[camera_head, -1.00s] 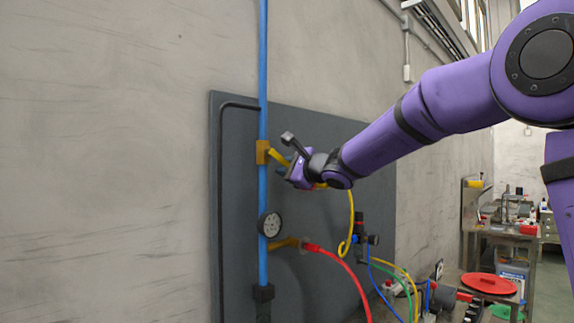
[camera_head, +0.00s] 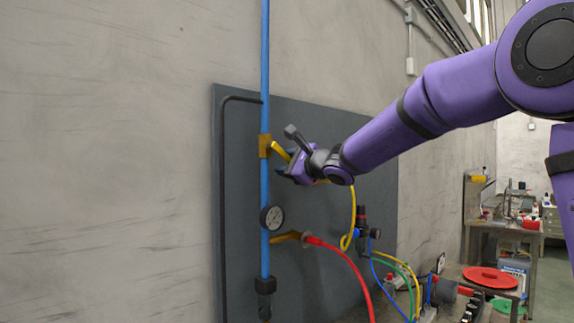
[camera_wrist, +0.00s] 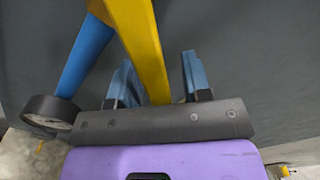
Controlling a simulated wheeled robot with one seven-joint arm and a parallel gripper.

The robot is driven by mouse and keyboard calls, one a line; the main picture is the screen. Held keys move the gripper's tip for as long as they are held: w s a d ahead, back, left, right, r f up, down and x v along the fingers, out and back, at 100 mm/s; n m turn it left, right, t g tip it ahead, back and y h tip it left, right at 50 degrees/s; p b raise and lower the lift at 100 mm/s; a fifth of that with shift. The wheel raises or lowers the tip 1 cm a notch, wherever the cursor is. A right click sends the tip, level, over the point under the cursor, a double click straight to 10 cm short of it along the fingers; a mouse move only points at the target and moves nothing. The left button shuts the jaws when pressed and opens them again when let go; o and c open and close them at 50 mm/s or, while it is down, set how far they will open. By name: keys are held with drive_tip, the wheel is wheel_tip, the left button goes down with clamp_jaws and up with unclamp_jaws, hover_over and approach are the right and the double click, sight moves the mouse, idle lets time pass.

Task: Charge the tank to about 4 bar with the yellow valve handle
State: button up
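The yellow valve handle (camera_head: 281,153) slants down and right from a brass valve body (camera_head: 265,146) on the blue vertical pipe (camera_head: 265,60). My gripper (camera_wrist: 160,82) is at the handle's free end. In the wrist view the yellow handle (camera_wrist: 139,45) passes between my two blue fingers. The left finger is close against it, and a gap shows on its right, so the fingers are open around it. A round white-faced gauge (camera_head: 272,218) sits lower on the pipe. It also shows edge-on in the wrist view (camera_wrist: 50,113). Its needle reading is too small to tell. No tank is identifiable.
A dark grey panel (camera_head: 330,235) backs the pipe. A black pipe (camera_head: 223,200) runs at its left. A red hose (camera_head: 350,262) leaves a brass branch below the gauge. A yellow hose (camera_head: 353,215) hangs right of my gripper. A cluttered bench (camera_head: 505,228) stands at the far right.

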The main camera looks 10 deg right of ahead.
drive_tip(key=v, duration=1)
drive_tip(key=shift+s+d, duration=0.25)
drive_tip(key=shift+s, duration=0.1)
